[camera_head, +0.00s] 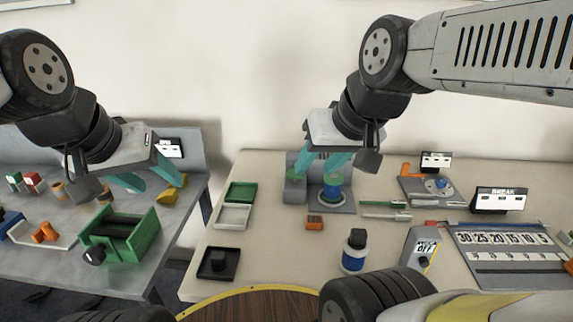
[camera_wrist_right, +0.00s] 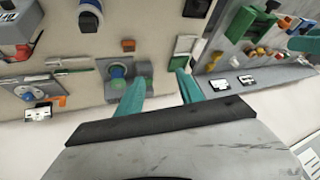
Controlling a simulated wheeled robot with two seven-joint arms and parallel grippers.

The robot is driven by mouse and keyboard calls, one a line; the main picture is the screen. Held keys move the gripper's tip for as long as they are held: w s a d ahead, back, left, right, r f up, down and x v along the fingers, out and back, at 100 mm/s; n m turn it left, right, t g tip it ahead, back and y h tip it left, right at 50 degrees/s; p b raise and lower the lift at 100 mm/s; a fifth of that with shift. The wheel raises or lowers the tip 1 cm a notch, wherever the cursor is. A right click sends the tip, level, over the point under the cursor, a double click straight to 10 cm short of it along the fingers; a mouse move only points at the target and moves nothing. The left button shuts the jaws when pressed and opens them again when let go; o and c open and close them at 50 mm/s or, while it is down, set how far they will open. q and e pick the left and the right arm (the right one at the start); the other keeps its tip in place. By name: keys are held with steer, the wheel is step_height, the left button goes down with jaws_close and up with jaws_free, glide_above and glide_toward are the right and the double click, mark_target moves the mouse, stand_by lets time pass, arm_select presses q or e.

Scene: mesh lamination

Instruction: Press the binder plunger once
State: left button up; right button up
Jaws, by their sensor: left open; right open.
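No part is labelled as the binder plunger, so I cannot tell for sure which it is. A grey fixture (camera_head: 347,208) at the middle back of the table carries a blue cylinder with a green ring (camera_head: 333,187) and a green piece beside it. My right gripper (camera_head: 319,168) is open over this fixture, its teal fingers partly covering it; the right wrist view shows the fingers (camera_wrist_right: 162,92) apart and empty. A blue-and-white bottle with a black top (camera_head: 354,251) stands upright nearer the front; it also shows in the right wrist view (camera_wrist_right: 90,16). My left gripper (camera_head: 147,178) is open above the left table.
Green (camera_head: 240,191) and white (camera_head: 233,216) trays and a black holder (camera_head: 218,263) lie left of the fixture. An orange block (camera_head: 315,222) sits before it. A switch box (camera_head: 421,249) and numbered board (camera_head: 507,240) stand right. A green box (camera_head: 121,234) is on the left table.

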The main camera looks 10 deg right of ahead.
jaws_close()
stand_by(1.4)
